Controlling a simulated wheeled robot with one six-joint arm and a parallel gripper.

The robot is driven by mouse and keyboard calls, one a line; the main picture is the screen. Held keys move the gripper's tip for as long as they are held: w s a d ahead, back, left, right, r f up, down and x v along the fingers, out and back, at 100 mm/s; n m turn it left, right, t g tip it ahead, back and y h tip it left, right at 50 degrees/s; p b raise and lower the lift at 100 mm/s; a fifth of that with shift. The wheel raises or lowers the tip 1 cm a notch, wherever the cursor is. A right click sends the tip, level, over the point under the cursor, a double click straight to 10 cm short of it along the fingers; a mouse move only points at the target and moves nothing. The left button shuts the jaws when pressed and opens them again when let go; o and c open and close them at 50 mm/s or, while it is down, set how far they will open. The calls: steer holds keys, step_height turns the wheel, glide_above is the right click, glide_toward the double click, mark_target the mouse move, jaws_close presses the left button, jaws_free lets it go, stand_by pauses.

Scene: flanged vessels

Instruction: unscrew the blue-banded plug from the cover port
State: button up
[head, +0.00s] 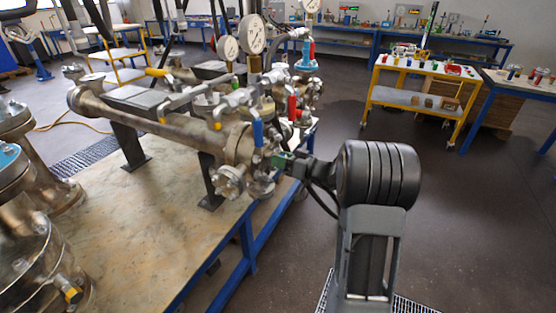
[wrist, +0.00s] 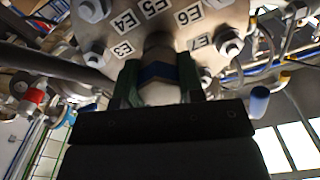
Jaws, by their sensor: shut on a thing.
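The blue-banded plug (wrist: 158,72) shows in the middle of the wrist view, a pale metal body with a blue band. My gripper (wrist: 159,80) has its green fingers on either side of it, shut on it. Beyond the plug is the round metal cover (wrist: 125,25), with bolts around it and labels E3 to E7. A dark neck joins the plug to the cover's face; whether any thread shows I cannot tell. In the head view my gripper (head: 284,160) is at the near end of the horizontal vessel (head: 175,130), and the plug is hidden there.
A blue-handled valve (head: 258,133) sits close beside my gripper, and its blue handle (wrist: 259,101) may be the one at right in the wrist view. Gauges (head: 252,34) and pipework stand behind. A yellow trolley (head: 425,95) is at back right; the floor between is clear.

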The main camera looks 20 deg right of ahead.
steer(key=o, duration=1.1)
steer(key=b+v, duration=0.1)
steer(key=v, duration=1.3)
steer(key=shift+b, duration=0.3)
steer(key=shift+a, duration=0.1)
steer(key=shift+c, duration=0.4)
